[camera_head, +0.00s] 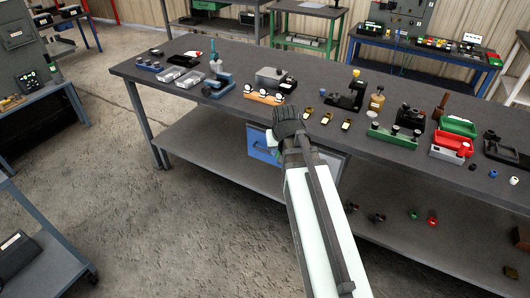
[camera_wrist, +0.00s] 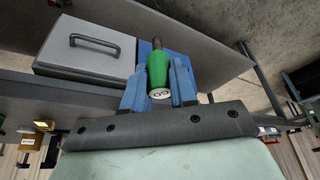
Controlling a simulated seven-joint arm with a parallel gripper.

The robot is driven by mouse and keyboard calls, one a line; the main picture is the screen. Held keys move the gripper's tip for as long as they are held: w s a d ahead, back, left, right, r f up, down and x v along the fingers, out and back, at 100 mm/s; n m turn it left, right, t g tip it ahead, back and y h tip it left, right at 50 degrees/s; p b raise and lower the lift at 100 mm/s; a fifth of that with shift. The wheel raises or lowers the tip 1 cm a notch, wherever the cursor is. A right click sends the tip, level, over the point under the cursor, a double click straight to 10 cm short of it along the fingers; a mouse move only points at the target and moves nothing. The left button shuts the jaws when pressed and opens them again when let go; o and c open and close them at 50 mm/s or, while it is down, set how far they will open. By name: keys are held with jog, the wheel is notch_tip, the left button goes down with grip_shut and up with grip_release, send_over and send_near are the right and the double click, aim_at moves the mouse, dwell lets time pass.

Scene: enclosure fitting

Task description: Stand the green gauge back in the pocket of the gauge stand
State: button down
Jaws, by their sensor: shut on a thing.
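My gripper (camera_wrist: 160,84) is shut on the green gauge (camera_wrist: 157,66), with one blue finger on each side. The gauge has a green body, a dark stem pointing away from the wrist and a white marked end facing the camera. In the head view my gripper (camera_head: 289,124) is by the front edge of the bench, and the gauge is hidden there. An orange stand (camera_head: 262,98) with white round faces is on the bench behind it. A green block (camera_head: 394,138) with dark round parts is to the right. I cannot tell which is the gauge stand.
The grey bench (camera_head: 215,114) holds small brass parts (camera_head: 326,117), a blue microscope (camera_head: 218,78), and green (camera_head: 458,126) and red bins (camera_head: 452,142). A grey drawer unit (camera_wrist: 82,54) with a handle hangs beneath the bench. Open floor lies in front.

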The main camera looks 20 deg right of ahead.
jog(key=s+d+r+m+h, duration=0.1)
jog(key=s+d+r+m, duration=0.2)
jog(key=d, duration=1.5)
jog(key=s+d+r+m+g+h, duration=0.1)
jog(key=s+d+r+m, duration=0.3)
jog(key=d, duration=1.5)
jog(key=s+d+r+m+g+h, duration=0.1)
jog(key=s+d+r+m, duration=0.2)
jog(key=d, duration=1.6)
jog(key=s+r, duration=0.3)
jog(key=s, duration=0.1)
jog(key=shift+s+m, duration=0.3)
jog(key=shift+s, duration=0.05)
jog(key=shift+a, duration=0.1)
jog(key=shift+f, duration=2.8)
jog(key=shift+f, duration=1.65)
jog(key=c, duration=0.8)
grip_release()
